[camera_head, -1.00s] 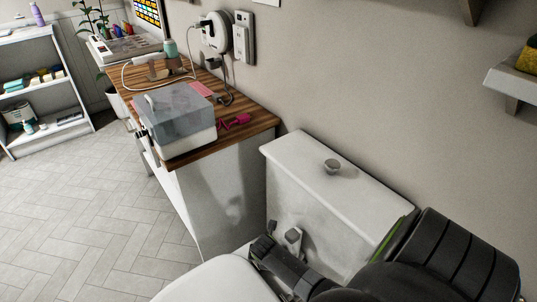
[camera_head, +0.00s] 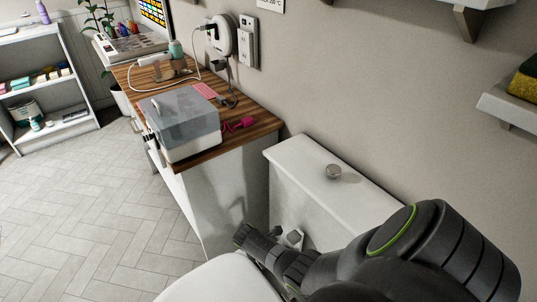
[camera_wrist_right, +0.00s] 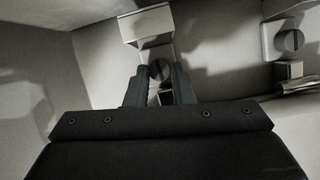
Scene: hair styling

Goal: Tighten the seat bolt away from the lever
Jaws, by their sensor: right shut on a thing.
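In the right wrist view, my right gripper (camera_wrist_right: 160,70) is shut on a seat bolt (camera_wrist_right: 160,71) with a slotted round head, one dark finger on each side. A second slotted bolt (camera_wrist_right: 290,41) stands apart to the right, beside a shiny metal block (camera_wrist_right: 289,70); I cannot tell whether that block is the lever. In the head view, my right arm comes in from the lower right, and my gripper is low at the back of the white toilet seat (camera_head: 222,282). A hinge part (camera_head: 294,238) shows behind the gripper. My left gripper is not in view.
A wall shelf (camera_head: 510,110) is at right. The tiled floor is clear at left.

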